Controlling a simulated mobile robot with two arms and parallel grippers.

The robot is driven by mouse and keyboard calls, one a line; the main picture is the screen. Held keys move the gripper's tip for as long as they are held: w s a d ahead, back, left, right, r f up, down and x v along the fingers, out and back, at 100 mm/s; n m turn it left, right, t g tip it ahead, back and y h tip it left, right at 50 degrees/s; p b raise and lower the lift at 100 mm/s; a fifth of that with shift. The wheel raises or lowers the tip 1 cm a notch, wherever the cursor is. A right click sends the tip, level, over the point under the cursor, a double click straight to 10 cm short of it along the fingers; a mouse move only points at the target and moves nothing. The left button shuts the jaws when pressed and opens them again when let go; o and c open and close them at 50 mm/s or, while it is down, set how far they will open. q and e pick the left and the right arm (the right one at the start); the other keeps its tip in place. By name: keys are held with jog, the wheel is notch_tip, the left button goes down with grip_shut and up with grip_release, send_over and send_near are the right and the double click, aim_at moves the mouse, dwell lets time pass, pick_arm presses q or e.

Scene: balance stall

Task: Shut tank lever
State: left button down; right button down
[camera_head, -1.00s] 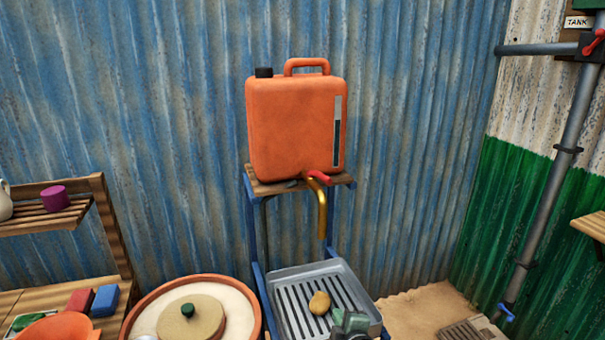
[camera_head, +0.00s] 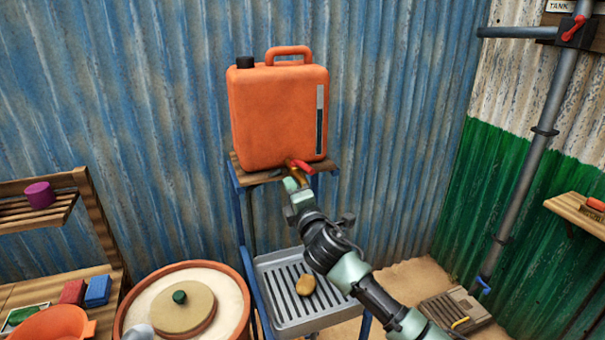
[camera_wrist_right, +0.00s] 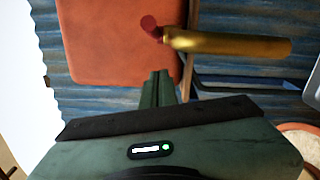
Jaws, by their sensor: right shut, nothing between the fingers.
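The orange jerrycan tank (camera_head: 275,115) stands on a wooden-topped blue stand. A red tap lever (camera_head: 302,167) shows at its foot, above a brass spout partly hidden by my right arm. My right gripper (camera_head: 291,184) is shut and empty, close to the spout in the head view. Its closed fingers (camera_wrist_right: 158,86) point toward the jerrycan, apart from the lever in the wrist view. Another red lever (camera_head: 573,27) sits on the pipe valve below a TANK sign (camera_head: 559,6), slanting up to the right.
A grey slatted tray (camera_head: 276,328) below the spout holds a brown, potato-like lump (camera_head: 305,285). A round tub (camera_head: 240,330) with a lid inside stands left of it. A wooden shelf (camera_head: 580,214) juts from the right wall. A blue valve handle (camera_head: 483,285) is low on the pipe.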

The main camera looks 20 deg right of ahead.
aim_at(303, 178)
jog(key=d, duration=0.1)
jog(key=w+d+p, duration=0.1)
jog(key=w+d+r+p, duration=0.1)
jog(key=d, duration=0.1)
jog(key=shift+f, duration=0.1)
jog(key=shift+a, duration=0.15)
